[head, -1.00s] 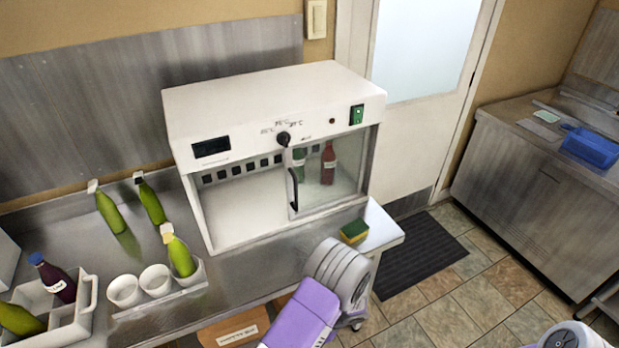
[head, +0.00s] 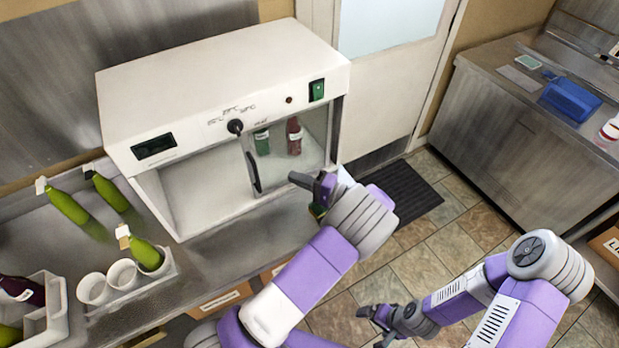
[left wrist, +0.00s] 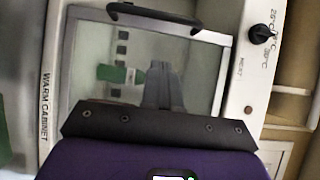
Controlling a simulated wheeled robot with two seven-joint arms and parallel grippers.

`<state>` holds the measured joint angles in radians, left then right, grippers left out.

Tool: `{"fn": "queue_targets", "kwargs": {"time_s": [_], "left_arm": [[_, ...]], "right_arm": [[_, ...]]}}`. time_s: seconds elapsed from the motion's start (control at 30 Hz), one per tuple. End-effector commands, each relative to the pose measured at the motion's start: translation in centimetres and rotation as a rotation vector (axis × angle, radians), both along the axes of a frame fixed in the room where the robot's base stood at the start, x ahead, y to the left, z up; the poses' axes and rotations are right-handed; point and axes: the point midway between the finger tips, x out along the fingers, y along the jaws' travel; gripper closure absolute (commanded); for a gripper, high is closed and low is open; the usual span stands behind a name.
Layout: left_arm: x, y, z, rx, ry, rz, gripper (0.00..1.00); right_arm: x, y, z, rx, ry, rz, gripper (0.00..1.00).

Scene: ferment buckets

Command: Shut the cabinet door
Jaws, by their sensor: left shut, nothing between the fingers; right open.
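The white warm cabinet (head: 215,85) stands on the steel counter. Its glass door (head: 315,148) covers the right part of the front, while the left part is open. The dark upright door handle (head: 253,172) is on the door's left edge; it also shows at the top of the left wrist view (left wrist: 155,18). My left gripper (head: 298,179) is shut and empty, in front of the glass and to the right of the handle. In the left wrist view its fingers (left wrist: 164,75) point at the glass; contact cannot be told. My right gripper (head: 372,325) is open and empty, low over the floor.
A green bottle (head: 262,141) and a red bottle (head: 294,136) stand behind the glass. Left of the cabinet are several green bottles (head: 68,206), white cups (head: 93,289) and a crate (head: 58,315).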

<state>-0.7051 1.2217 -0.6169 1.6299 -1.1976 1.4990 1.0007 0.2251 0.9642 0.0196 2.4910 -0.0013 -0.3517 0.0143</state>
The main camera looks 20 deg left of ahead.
Motion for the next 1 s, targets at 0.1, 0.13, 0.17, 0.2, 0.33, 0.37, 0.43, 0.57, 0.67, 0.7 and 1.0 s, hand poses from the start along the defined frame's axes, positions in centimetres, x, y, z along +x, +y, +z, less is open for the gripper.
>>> {"fn": "queue_targets", "kwargs": {"time_s": [0.1, 0.13, 0.17, 0.2, 0.33, 0.37, 0.43, 0.57, 0.67, 0.7, 1.0], "left_arm": [[0.2, 2.7, 0.2, -0.001, 0.0, 0.005, 1.0], [0.3, 3.3, 0.2, -0.001, 0.001, 0.005, 1.0], [0.4, 4.0, 0.1, -0.001, 0.001, 0.004, 1.0], [0.4, 4.7, 0.1, -0.001, 0.001, 0.004, 1.0], [-0.9, 6.0, 0.2, -0.002, 0.003, 0.002, 1.0], [-1.2, 6.3, 0.1, -0.002, 0.002, 0.002, 1.0], [-1.5, 6.8, 0.1, -0.001, 0.002, 0.001, 1.0], [-1.9, 7.3, 0.0, -0.002, 0.0, 0.0, 1.0], [-2.0, 7.4, 0.0, -0.002, 0.0, 0.0, 1.0], [-2.0, 7.4, 0.0, -0.002, 0.0, 0.0, 1.0], [-2.1, 7.3, 0.0, -0.002, 0.0, -0.004, 1.0]], "right_arm": [[0.0, 0.0, 0.5, 0.0, -0.001, 0.0, 0.07], [0.0, 0.0, 0.6, 0.0, -0.001, 0.0, 0.07], [0.0, 0.0, 0.7, 0.0, -0.001, 0.0, 0.07], [0.0, 0.0, 0.8, 0.0, 0.0, 0.0, 0.07], [0.0, 0.0, 1.3, 0.0, 0.0, 0.0, 0.07], [0.0, 0.0, 1.3, 0.0, 0.0, 0.0, 0.07], [0.0, 0.0, 1.5, 0.0, 0.0, 0.0, 0.07], [0.0, 0.0, 1.5, 0.0, 0.0, 0.0, 0.07], [0.0, 0.0, 1.5, 0.0, 0.0, 0.0, 0.07], [0.0, 0.0, 1.5, 0.0, 0.0, 0.0, 0.07], [0.0, 0.0, 1.5, 0.0, 0.0, 0.0, 0.07]]}}
